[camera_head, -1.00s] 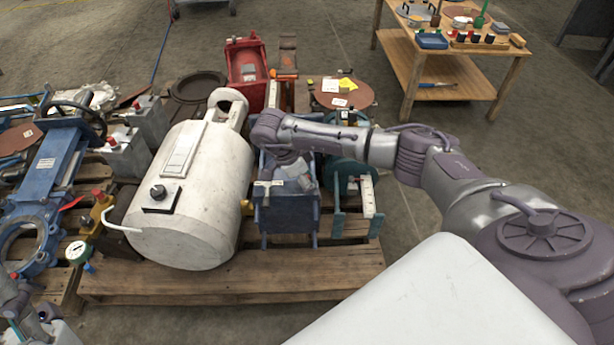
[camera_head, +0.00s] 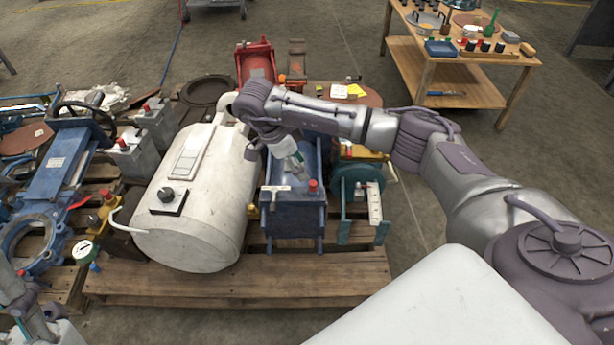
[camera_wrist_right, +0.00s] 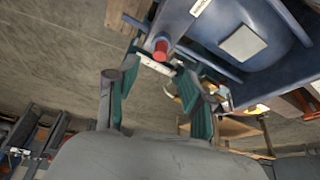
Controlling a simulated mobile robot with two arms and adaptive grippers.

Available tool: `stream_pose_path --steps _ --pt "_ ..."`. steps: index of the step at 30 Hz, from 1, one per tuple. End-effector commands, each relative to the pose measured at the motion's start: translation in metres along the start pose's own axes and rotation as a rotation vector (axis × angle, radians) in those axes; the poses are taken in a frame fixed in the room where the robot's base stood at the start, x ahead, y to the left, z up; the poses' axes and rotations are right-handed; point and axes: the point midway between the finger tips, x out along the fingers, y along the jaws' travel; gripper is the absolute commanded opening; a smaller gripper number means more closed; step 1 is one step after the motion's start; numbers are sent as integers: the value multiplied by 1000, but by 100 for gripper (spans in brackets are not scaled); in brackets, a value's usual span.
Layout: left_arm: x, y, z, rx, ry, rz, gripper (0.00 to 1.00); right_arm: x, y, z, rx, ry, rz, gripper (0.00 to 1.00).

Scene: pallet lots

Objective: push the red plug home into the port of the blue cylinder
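The blue cylinder (camera_head: 298,218) stands on the pallet, between a white tank and a green reel. The red plug (camera_head: 313,186) stands upright at the front right corner of its top; how deep it sits in the port cannot be told, as the port is hidden. My right gripper (camera_head: 292,160) hangs over the cylinder, behind and left of the plug. In the right wrist view the plug (camera_wrist_right: 161,47) shows beyond the fingertips of my right gripper (camera_wrist_right: 150,85), which is open with nothing between its green pads. My left gripper (camera_head: 30,310) is partly visible at bottom left, its opening unclear.
The white tank (camera_head: 205,215) stands close on the left and the green reel (camera_head: 352,188) close on the right. A red machine part (camera_head: 255,62) stands behind. A bare pallet strip (camera_head: 250,280) lies in front. A wooden table (camera_head: 455,88) stands at back right.

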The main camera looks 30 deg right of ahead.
Motion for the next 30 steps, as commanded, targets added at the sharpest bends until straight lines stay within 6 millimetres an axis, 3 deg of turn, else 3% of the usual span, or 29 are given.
stream_pose_path --steps 6,24,27,30 --pt "0 0 0 0 0 1 43 -23 0 1 -2 0 0 51" --pt "0 0 0 0 0 1 43 -24 2 2 -4 -3 3 51" --pt "0 0 0 0 0 1 43 -20 13 17 -30 -46 27 51" --pt "0 0 0 0 0 1 43 -14 45 52 -93 -155 96 51"
